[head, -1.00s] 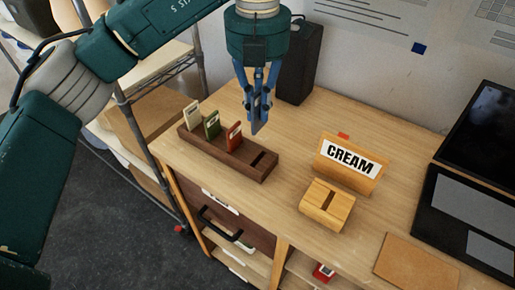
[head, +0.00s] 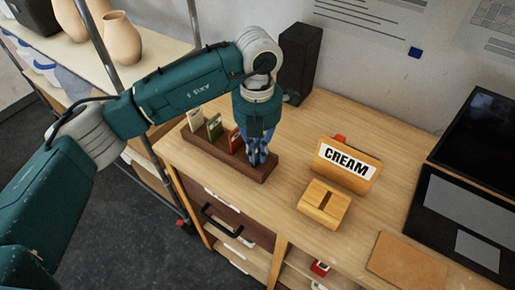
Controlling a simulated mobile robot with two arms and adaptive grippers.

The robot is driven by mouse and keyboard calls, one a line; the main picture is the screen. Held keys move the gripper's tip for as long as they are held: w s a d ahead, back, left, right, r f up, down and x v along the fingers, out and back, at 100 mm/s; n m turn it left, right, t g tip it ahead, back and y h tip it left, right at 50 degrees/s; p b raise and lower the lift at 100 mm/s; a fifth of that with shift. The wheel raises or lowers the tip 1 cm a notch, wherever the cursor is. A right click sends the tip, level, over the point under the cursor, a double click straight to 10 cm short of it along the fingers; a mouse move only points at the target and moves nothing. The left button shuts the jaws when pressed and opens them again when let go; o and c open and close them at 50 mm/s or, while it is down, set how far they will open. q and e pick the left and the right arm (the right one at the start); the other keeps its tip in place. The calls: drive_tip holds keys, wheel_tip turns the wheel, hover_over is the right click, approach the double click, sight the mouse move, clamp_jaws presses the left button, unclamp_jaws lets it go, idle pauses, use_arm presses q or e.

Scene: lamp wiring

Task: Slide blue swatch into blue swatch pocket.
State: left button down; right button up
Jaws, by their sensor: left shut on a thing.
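My left gripper (head: 258,158) points straight down at the right end of the dark wooden swatch rack (head: 222,158). Its blue fingers are shut on the blue swatch, which I cannot clearly tell apart from the fingers. The fingertips are at the rack's right-end slot, and they hide that slot. I cannot tell how deep the swatch sits in it. A cream swatch (head: 194,119), a green swatch (head: 214,128) and a red swatch (head: 235,140) stand upright in the rack's other slots, left of my gripper. My right gripper is not in view.
A CREAM sign (head: 346,160) and a slotted wooden block (head: 323,204) stand right of the rack. A black box (head: 298,62) stands behind my gripper. Bare tabletop lies between rack and sign.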

use_arm(q)
drive_tip(key=shift+f, duration=0.15)
drive_tip(key=c, duration=1.8)
unclamp_jaws()
drive_tip(key=shift+r, duration=0.35)
wheel_tip(320, 180, up, 11)
drive_tip(key=b, duration=0.4)
drive_tip(key=shift+f, duration=0.2)
drive_tip(key=shift+r, duration=0.6)
